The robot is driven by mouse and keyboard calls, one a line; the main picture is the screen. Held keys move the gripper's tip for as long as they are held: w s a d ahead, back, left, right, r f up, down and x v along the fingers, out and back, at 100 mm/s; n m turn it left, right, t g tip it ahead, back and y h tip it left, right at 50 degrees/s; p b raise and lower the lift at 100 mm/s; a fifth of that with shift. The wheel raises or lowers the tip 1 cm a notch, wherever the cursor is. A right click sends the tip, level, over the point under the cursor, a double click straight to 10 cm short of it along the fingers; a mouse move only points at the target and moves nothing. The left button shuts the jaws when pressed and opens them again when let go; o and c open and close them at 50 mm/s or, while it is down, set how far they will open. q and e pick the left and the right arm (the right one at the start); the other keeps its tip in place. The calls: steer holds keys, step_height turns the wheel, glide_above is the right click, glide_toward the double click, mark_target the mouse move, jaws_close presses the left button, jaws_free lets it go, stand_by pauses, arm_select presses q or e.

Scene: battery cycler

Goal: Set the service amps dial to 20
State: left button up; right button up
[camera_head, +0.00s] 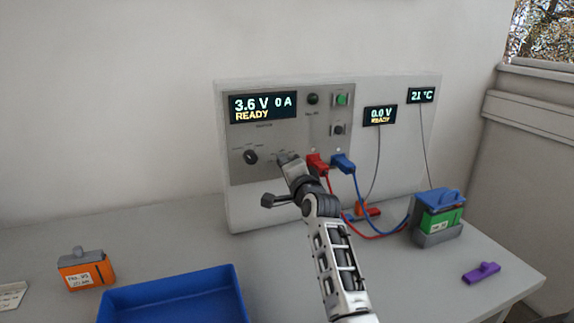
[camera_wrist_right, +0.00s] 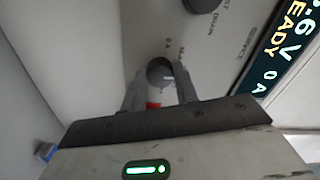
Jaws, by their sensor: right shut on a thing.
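The cycler's front panel (camera_head: 240,140) stands at the back of the table; its display (camera_head: 263,107) reads 3.6 V, 0 A, READY. In the head view the gripper hides the dial. My left gripper is not in view.
A black mode dial (camera_head: 250,157) sits left of my gripper. Red (camera_head: 317,163) and blue (camera_head: 343,162) plugs with cables sit close on its right. A green battery (camera_head: 441,219), orange battery (camera_head: 86,271), blue tray (camera_head: 175,290) and purple object (camera_head: 481,273) are on the table.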

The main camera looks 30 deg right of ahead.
steer(key=shift+m, duration=1)
steer(key=o, duration=1)
steer(key=shift+c, duration=0.2)
steer(key=shift+a, duration=0.1)
